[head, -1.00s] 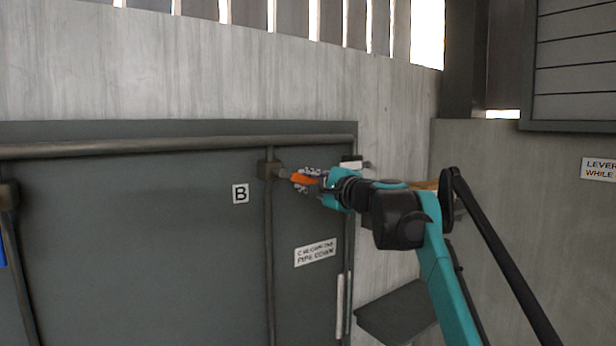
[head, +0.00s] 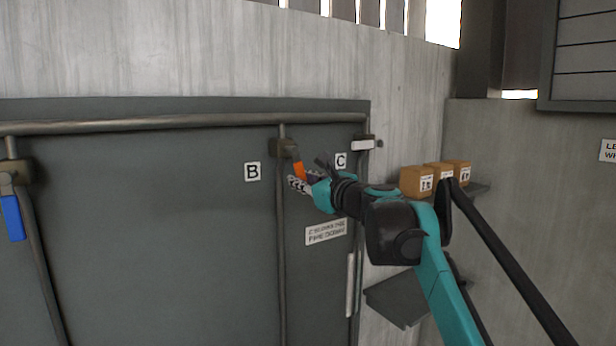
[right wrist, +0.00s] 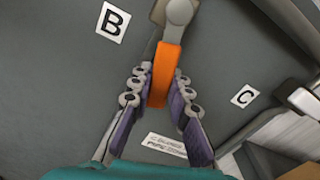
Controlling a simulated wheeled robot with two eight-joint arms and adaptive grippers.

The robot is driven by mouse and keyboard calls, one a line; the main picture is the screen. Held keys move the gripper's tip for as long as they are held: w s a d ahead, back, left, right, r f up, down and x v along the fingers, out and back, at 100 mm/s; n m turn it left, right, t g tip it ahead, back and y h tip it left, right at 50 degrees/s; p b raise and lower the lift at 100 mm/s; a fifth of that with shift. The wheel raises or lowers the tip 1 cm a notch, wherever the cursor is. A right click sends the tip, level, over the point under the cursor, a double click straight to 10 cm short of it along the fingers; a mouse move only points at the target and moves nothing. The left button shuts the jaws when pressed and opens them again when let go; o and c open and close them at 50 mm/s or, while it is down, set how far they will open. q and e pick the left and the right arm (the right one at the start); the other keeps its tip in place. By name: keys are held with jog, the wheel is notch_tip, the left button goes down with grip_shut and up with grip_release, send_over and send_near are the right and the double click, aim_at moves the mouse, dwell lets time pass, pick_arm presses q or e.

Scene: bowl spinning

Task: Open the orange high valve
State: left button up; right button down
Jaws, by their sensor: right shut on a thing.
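The orange valve handle (head: 299,170) is on the grey panel, below and right of its brown valve body (head: 285,148). It slants down to the right, next to the letter B label. My right gripper (head: 304,181) is shut on this handle. In the right wrist view the orange handle (right wrist: 163,72) runs between the two purple-padded fingers of my right gripper (right wrist: 160,85). The fingers hide part of the handle in the head view. My left gripper is not in view.
A blue valve handle (head: 13,218) hangs down at the far left. A white handle (head: 363,144) sits by the C label (head: 341,160). Vertical pipes run down the panel. Several cardboard boxes (head: 417,181) stand on a shelf to the right, behind my arm.

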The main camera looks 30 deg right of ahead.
jog(key=shift+s+a+f+m, duration=0.1)
jog(key=shift+a+m, duration=0.4)
jog(key=shift+m, duration=0.3)
jog(key=shift+a+f+m, duration=0.1)
jog(key=shift+a+m, duration=0.4)
jog(key=shift+m, duration=0.3)
jog(key=c, duration=1.4)
grip_release()
jog(key=shift+a, duration=0.1)
jog(key=s+d, duration=0.1)
jog(key=s, duration=1.1)
